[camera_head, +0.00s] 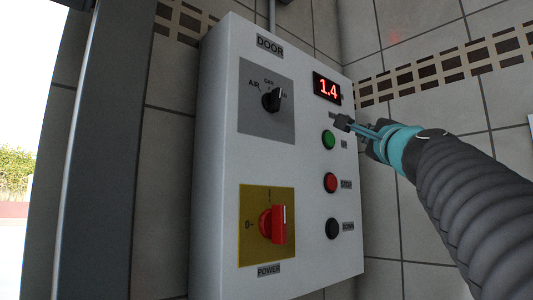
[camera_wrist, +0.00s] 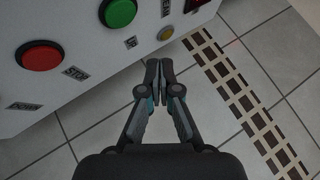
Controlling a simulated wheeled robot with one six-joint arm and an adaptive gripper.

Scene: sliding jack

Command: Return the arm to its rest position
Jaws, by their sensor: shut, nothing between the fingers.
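My gripper (camera_head: 342,122) is at the upper right of a grey control box (camera_head: 215,160) labelled DOOR, in front of the box's right edge in the head view. In the wrist view my gripper (camera_wrist: 159,72) is shut with nothing between the fingers, and its tips appear just off the box's edge. I cannot tell whether they touch the box. My arm, in a dark ribbed sleeve, comes in from the lower right of the head view.
The box carries a display (camera_head: 327,89) reading 1.4, a green button (camera_head: 328,140), a red STOP button (camera_head: 330,183), a black DOWN button (camera_head: 332,229), a black selector (camera_head: 272,99) and a red power switch (camera_head: 273,225). A tiled wall (camera_head: 395,25) stands behind. A dark post (camera_head: 100,150) is at left.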

